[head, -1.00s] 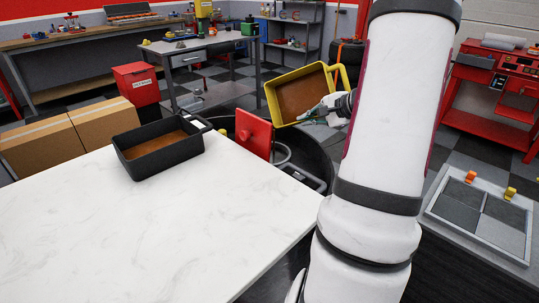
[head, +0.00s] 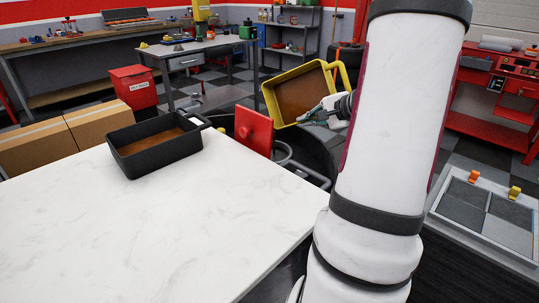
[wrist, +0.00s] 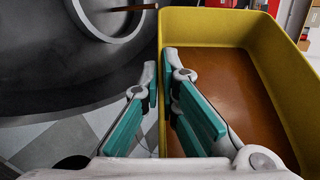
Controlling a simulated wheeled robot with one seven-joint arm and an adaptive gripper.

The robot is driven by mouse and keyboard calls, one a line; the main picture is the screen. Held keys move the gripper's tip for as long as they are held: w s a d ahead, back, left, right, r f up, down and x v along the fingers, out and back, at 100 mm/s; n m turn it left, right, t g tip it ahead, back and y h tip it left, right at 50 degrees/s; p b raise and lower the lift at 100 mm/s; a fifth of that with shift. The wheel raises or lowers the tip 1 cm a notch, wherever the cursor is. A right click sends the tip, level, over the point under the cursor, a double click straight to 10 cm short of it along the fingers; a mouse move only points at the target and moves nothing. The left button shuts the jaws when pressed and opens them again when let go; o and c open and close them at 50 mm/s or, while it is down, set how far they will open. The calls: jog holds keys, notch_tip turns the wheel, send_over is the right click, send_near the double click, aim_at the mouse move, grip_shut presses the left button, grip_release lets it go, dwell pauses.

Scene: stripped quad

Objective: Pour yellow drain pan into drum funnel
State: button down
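The yellow drain pan (head: 268,99) is in the air beyond the white table's far right corner, tilted, with brown fluid inside. My gripper (head: 318,113) is shut on its near wall; in the wrist view one finger is outside the yellow wall (wrist: 205,25) and one inside, over the fluid. The dark round drum (head: 318,158) stands behind the table corner, partly hidden by the table, red lid and my arm. Its red lid (head: 254,130) stands up. In the wrist view the dark drum top (wrist: 60,75) with a grey ring (wrist: 112,38) lies left of the pan. No stream of fluid shows.
A black pan (head: 152,158) with brown fluid sits at the back of the white table (head: 150,235), which is otherwise clear. Cardboard boxes (head: 98,124) and a red bin (head: 134,88) stand behind. A grey tray (head: 485,222) with orange and yellow pieces lies at right.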

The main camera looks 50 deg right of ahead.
jog(key=shift+s+a+f+n+h+b, duration=0.1)
jog(key=shift+a+f+n+h+b, duration=0.3)
jog(key=shift+b, duration=1.4)
jog(key=shift+s+a+f+h+b, duration=0.1)
jog(key=shift+a+f+b, duration=0.5)
jog(key=shift+b, duration=1.2)
jog(key=shift+a+f+n+t+h+b, duration=0.1)
jog(key=shift+f+n+t+h+b, duration=0.4)
jog(key=shift+b, duration=1.95)
